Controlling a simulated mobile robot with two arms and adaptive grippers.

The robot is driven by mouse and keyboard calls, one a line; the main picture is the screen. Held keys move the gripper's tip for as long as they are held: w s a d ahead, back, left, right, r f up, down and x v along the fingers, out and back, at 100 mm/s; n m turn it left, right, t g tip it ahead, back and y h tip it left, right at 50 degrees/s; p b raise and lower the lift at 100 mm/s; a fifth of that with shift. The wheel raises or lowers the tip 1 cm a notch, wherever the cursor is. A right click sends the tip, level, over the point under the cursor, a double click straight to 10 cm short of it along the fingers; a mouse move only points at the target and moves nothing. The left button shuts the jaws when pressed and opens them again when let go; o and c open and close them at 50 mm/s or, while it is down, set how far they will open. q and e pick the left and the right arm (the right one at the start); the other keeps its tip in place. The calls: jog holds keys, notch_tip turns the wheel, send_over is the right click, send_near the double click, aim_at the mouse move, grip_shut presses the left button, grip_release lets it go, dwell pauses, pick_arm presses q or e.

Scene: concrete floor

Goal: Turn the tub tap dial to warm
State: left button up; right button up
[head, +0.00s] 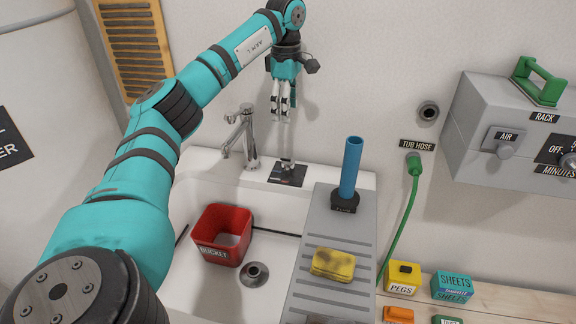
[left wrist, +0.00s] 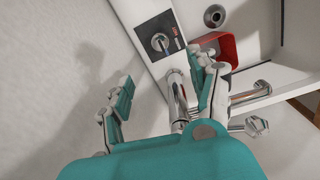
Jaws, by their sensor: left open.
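The tub tap dial (head: 287,163) is a small metallic knob on a black plate at the sink's back rim, right of the chrome tap (head: 240,138). In the left wrist view the dial (left wrist: 160,42) shows on its dark plate, with small red and blue marks beside it; its setting is too small to read. My left gripper (head: 280,115) points down above the dial, apart from it. In the left wrist view its fingers (left wrist: 165,76) are spread, with nothing between them. My right gripper is not in view.
A red bucket (head: 221,235) stands in the white sink (head: 190,270). A grey drainboard (head: 303,235) to the right holds a blue upright cylinder (head: 351,168) and a yellow sponge (head: 333,264). A green hose (head: 399,226) hangs by the wall. The tap stands close left of the dial.

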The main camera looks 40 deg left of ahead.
aim_at(288, 159)
pick_arm(q)
jog(key=f, duration=1.6)
jog(key=shift+w+a+f+p, duration=0.1)
jog(key=shift+w+f+p, duration=0.15)
jog(key=shift+f+p, duration=0.15)
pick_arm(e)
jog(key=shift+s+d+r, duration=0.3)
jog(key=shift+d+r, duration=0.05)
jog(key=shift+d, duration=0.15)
pick_arm(q)
jog(key=c, duration=1.2)
jog(key=shift+o, duration=0.2)
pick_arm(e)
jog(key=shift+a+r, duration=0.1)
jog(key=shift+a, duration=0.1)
